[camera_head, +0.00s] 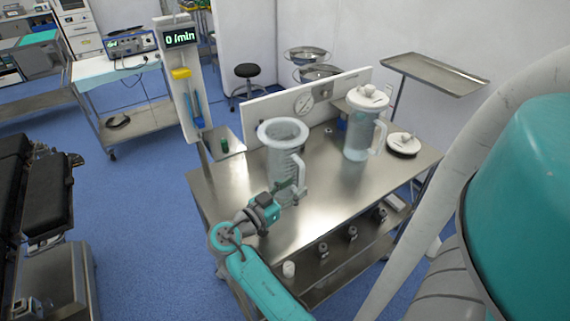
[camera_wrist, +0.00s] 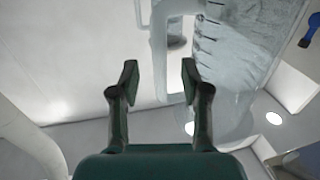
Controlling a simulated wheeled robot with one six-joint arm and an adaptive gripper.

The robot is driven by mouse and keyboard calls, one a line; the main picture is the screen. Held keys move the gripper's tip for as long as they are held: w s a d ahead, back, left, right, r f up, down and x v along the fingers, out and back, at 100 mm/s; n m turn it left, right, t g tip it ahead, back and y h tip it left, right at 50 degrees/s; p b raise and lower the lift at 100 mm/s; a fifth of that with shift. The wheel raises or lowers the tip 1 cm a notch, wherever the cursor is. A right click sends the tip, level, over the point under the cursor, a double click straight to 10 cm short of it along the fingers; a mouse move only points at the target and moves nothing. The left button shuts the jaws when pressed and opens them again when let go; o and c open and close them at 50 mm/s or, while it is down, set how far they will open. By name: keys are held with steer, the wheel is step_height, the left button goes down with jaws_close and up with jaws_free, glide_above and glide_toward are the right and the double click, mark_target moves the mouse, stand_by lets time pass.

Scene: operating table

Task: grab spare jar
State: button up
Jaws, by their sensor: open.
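A clear jar (camera_head: 284,150) with graduation marks and no lid stands upright on the steel table (camera_head: 310,225). Its handle (camera_head: 298,168) faces right. A second clear jar (camera_head: 358,135) with a white lid stands further right; the frames do not label either as the spare. My gripper (camera_head: 292,190) is open at the lower handle of the lidless jar. In the wrist view, the handle (camera_wrist: 159,50) lies ahead of and between the spread fingers (camera_wrist: 160,78), with the jar body (camera_wrist: 240,55) to the right. I cannot tell whether a finger touches it.
A pole with a display (camera_head: 180,38) stands at the left.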

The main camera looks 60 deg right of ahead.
mark_target(302, 182)
steer(key=shift+x, duration=1.95)
steer(key=shift+c, duration=0.3)
jaws_close()
